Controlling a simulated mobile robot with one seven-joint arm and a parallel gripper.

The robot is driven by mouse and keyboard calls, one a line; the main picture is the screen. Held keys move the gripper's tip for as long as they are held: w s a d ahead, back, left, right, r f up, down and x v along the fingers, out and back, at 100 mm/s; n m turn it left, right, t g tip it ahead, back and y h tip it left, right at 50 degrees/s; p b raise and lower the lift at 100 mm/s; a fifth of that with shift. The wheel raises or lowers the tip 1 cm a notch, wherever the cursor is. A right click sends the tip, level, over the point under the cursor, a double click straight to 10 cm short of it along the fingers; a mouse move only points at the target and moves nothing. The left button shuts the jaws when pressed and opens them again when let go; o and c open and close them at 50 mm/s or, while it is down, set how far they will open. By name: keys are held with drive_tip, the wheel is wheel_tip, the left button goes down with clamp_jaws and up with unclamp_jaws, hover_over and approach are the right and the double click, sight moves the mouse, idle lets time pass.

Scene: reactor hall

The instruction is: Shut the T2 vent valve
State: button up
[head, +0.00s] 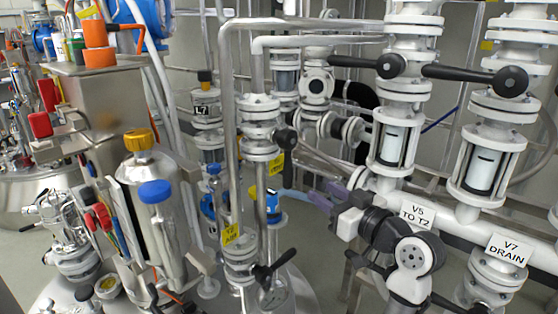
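No label reading T2 vent is legible, so I cannot tell which valve is the T2 vent valve. A sign reading V5 TO T2 (416,213) is on the white horizontal pipe at right. A black lever handle (388,65) is on the flanged column above that sign. Another black-handled valve (273,268) sits low at the centre, on a pipe above a steel vessel. My gripper (290,195), with purple and grey-blue parts, reaches left from my arm at the right, in front of the pipes. Its fingers overlap in view and touch nothing I can make out.
A second black lever (508,80) is on the right column, above a sign reading V7 DRAIN (507,249). Vertical steel pipes (228,120) stand left of my gripper.

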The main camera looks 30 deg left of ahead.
sight(291, 173)
drive_tip(key=p+x, duration=0.1)
drive_tip(key=x, duration=0.3)
drive_tip(key=p+x, duration=0.2)
drive_tip(key=x, duration=0.2)
drive_tip(key=p+x, duration=0.1)
drive_tip(key=x, duration=0.4)
drive_tip(key=shift+s+a+f, duration=0.1)
drive_tip(key=shift+a+f, duration=0.1)
drive_tip(key=shift+f, duration=0.05)
clamp_jaws()
